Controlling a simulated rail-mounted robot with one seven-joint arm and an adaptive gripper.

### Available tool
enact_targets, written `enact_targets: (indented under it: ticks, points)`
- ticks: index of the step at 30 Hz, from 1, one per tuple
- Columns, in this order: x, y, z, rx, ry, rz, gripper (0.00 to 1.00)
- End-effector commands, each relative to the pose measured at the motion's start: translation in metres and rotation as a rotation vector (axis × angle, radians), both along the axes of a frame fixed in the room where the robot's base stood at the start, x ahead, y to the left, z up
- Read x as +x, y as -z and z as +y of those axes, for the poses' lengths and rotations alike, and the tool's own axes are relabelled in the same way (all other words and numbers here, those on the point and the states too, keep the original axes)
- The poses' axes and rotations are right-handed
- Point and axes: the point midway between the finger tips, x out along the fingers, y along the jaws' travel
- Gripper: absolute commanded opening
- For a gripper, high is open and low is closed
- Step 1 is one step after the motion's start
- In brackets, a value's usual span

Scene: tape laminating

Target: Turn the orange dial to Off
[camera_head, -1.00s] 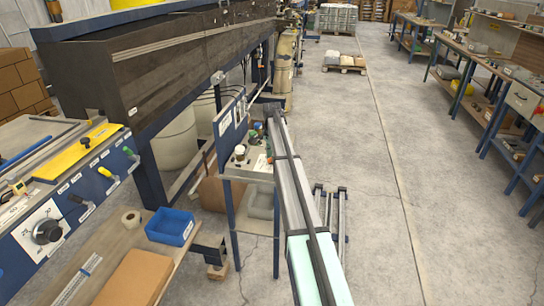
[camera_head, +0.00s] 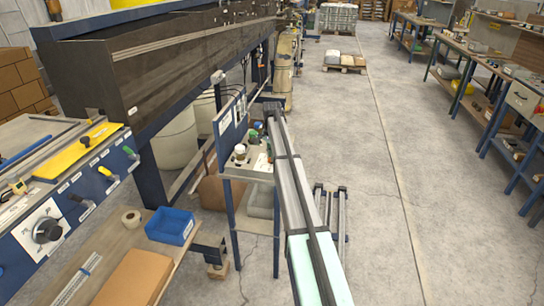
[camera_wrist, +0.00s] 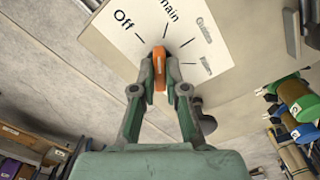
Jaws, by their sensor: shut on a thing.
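The orange dial (camera_wrist: 159,70) sits on a white label plate (camera_wrist: 103,38) in the wrist view. The plate has printed words, including "Off" at upper left and "main" beside it, with tick lines around the dial. The dial's upper end points up in the picture, to the right of the Off tick and close to the "main" tick. My gripper (camera_wrist: 160,88) is shut on the dial, one finger on each side. In the head view, the small control stand (camera_head: 232,172) stands at centre, partly behind my arm; I cannot make out the dial's setting there.
In the head view, a blue bin (camera_head: 170,226) and a tape roll (camera_head: 131,218) rest on the bench at left. Open floor (camera_head: 385,220) lies right of my arm.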

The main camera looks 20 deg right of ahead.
Motion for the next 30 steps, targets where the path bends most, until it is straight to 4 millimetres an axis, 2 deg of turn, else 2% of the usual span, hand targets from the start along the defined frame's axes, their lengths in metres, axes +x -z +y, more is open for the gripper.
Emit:
enact_targets:
  ticks: [18, 30]
  points:
    - [-0.0004, 0.0005, 0.0, 0.001, -0.483, 0.001, 0.0]
    - [-0.0004, 0.0004, -0.0001, 0.001, -0.61, 0.001, 0.0]
